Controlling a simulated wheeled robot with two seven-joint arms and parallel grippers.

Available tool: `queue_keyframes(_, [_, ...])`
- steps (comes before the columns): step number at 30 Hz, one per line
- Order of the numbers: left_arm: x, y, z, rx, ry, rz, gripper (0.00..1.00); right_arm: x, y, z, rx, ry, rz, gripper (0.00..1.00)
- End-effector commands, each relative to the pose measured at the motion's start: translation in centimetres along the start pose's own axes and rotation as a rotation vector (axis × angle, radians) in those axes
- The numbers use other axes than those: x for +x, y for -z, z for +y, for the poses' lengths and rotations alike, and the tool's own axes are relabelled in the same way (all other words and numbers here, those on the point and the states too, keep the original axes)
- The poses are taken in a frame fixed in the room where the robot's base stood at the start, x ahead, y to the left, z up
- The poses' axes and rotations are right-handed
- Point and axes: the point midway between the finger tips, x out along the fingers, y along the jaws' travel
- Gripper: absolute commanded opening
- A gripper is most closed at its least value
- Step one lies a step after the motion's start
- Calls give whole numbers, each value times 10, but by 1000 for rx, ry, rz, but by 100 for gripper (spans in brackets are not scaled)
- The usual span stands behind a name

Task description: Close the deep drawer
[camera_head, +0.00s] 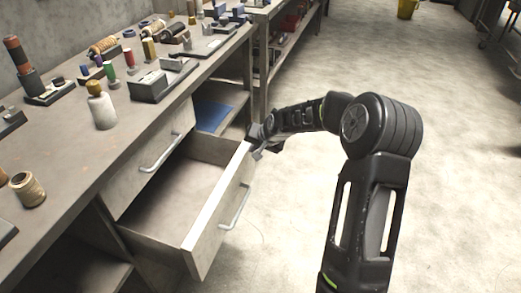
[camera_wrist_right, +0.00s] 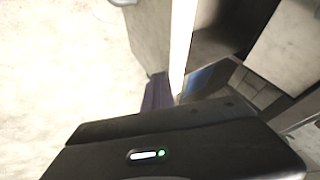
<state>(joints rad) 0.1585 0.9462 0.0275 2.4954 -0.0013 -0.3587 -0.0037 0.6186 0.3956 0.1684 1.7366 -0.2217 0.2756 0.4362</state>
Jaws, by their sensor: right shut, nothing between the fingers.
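The deep drawer (camera_head: 175,193) is pulled well out of the workbench, and its inside looks empty. Its front panel (camera_head: 222,212) carries a metal bar handle (camera_head: 236,207). My right gripper (camera_head: 256,148) is shut with nothing in it, at the far top corner of the front panel. It looks very close to that corner; I cannot tell whether it touches. In the right wrist view the panel's pale top edge (camera_wrist_right: 182,45) runs up from beside the dark gripper finger (camera_wrist_right: 157,93). My left gripper is not in view.
A shut drawer (camera_head: 150,165) with a bar handle sits above the deep one. The workbench top (camera_head: 70,170) holds several spools, bottles and tool blocks. A blue item (camera_head: 212,117) lies on a shelf behind the drawer. The floor (camera_head: 285,235) on the right is clear.

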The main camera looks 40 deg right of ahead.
Motion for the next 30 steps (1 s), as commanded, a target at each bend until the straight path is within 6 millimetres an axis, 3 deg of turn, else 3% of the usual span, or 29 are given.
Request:
queue_keyframes(18, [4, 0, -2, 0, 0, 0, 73, 71, -2, -135, -3, 3, -1, 0])
queue_keyframes(24, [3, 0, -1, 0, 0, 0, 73, 82, -1, -155, -2, 1, -1, 0])
queue_keyframes(30, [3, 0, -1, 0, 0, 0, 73, 84, -1, -158, 0, 1, -1, 0])
